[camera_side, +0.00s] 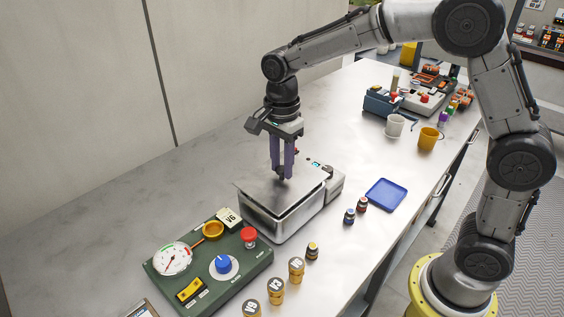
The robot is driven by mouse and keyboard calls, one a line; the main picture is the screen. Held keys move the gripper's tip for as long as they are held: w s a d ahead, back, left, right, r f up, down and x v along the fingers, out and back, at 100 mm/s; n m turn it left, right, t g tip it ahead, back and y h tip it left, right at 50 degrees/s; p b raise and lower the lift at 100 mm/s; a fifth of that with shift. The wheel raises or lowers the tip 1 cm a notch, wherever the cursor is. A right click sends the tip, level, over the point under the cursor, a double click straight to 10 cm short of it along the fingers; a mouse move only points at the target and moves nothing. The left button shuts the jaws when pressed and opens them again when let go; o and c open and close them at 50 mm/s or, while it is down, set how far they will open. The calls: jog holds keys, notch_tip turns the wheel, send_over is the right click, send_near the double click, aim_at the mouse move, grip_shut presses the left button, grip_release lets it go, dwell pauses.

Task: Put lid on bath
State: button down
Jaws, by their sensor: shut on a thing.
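The bath (263,224) is a silvery metal box with a control unit at its right end, standing mid-bench. The lid (262,189) is a flat grey metal plate over the bath's top. My gripper (282,176) points straight down with its purple fingers shut on the lid at about its middle. The held part is mostly hidden between the fingertips. The lid's left corner appears to stick out past the bath's rim. I cannot tell whether the lid touches the rim or hangs just above it.
A green control panel (190,272) with a gauge and red button stands in front-left of the bath. Small bottles (349,216) and a blue tray (386,194) lie to the right. Cups (429,138) and devices are farther back.

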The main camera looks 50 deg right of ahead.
aim_at(282, 168)
jog(key=shift+f, duration=0.2)
jog(key=shift+f, duration=0.25)
jog(key=c, duration=0.6)
grip_release()
notch_tip(282, 168, up, 12)
jog(key=s+d+r+n+t, duration=0.1)
jog(key=s+d+r+n, duration=0.1)
jog(key=s+r+n, duration=0.3)
jog(key=s+d+f+n+t, duration=0.2)
jog(key=s+f+n, duration=0.2)
jog(key=s, duration=0.5)
jog(key=s+d+f+n+t, duration=0.2)
jog(key=s+f+n, duration=0.2)
jog(key=s+n, duration=0.5)
jog(key=shift+s+d+f+t, duration=0.2)
jog(key=shift+s+d+t, duration=0.1)
jog(key=shift+s, duration=0.25)
